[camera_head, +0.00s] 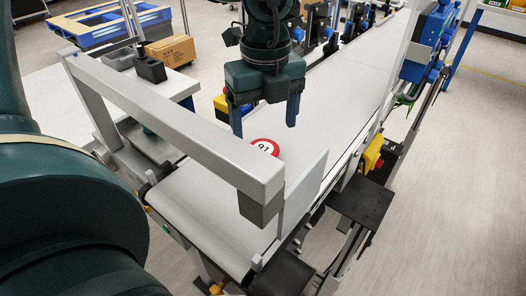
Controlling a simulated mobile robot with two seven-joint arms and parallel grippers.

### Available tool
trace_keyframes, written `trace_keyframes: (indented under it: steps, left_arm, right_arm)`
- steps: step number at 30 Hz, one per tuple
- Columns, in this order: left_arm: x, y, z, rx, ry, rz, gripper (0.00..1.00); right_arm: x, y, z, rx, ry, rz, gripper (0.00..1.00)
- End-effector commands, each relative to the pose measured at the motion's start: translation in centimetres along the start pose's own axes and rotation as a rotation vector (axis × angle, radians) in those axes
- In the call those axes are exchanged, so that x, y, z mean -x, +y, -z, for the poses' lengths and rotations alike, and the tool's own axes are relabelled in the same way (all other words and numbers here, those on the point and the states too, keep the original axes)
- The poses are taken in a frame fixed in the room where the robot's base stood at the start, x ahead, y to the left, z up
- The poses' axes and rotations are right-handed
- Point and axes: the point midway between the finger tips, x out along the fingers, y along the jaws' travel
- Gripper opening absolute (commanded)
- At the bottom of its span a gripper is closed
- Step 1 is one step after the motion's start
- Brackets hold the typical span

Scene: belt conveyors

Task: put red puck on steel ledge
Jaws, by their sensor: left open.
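The red puck (265,147), a disc with a red rim and a white face with dark digits, lies on the pale conveyor belt. My left gripper (265,115) points down above the belt, just behind the puck in the picture. Its two blue fingers are spread apart with nothing between them. A grey metal surface (157,147) beside the belt at the left may be the steel ledge; the frame partly covers it. My right gripper is out of view.
A thick grey frame (175,120) crosses over the near belt, with an upright plate (304,190) at its right end. A white table (50,105) with dark bins stands left. A cardboard box (172,50) and blue pallet (110,24) lie behind. The far belt is largely clear.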

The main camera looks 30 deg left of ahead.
Motion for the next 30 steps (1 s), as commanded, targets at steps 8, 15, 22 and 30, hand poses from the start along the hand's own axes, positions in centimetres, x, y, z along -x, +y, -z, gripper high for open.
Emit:
trace_keyframes:
  steps: [8,15,22,30]
  left_arm:
    - [-3.7,0.5,0.0,-0.001,0.004,-0.005,0.79]
    - [-5.1,0.4,0.0,-0.001,0.002,0.0,0.79]
    - [-5.1,0.4,-0.1,-0.001,0.001,0.0,0.72]
    - [-5.1,0.4,-0.1,-0.001,0.001,0.0,0.5]
  right_arm:
    - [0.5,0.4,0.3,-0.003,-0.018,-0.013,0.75]
    - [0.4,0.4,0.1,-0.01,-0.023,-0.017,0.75]
    - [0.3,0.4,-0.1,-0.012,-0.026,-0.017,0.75]
    - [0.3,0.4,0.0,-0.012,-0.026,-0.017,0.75]
